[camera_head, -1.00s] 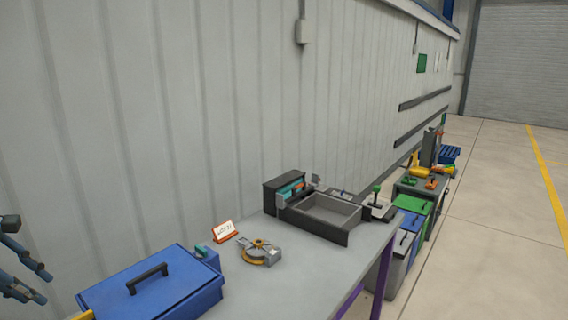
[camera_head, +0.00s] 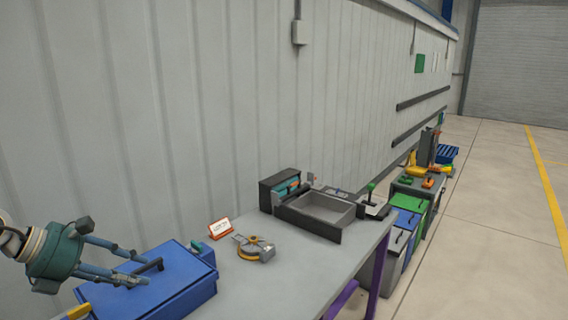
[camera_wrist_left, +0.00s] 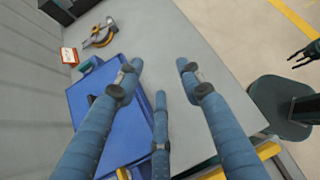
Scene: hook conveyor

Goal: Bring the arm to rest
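My left gripper (camera_head: 142,268) has several blue-grey fingers on a teal body and reaches in from the left above the blue lidded box (camera_head: 196,300). In the left wrist view its fingers (camera_wrist_left: 160,72) are spread apart with nothing between them. The blue box (camera_wrist_left: 82,92) and the grey table top (camera_wrist_left: 170,35) lie beyond the fingers; I cannot tell the exact gap to the lid. Dark spread fingers at the right edge of the left wrist view look like my right gripper (camera_wrist_left: 303,56), empty; it is not in the head view.
On the table (camera_head: 345,262) stand a sign card (camera_head: 220,228), an orange-grey round device (camera_head: 254,248) and an open grey drawer tray (camera_head: 322,208). Colored bins (camera_head: 408,215) and a further bench (camera_head: 425,188) stand beyond. The floor at right (camera_head: 500,230) is clear.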

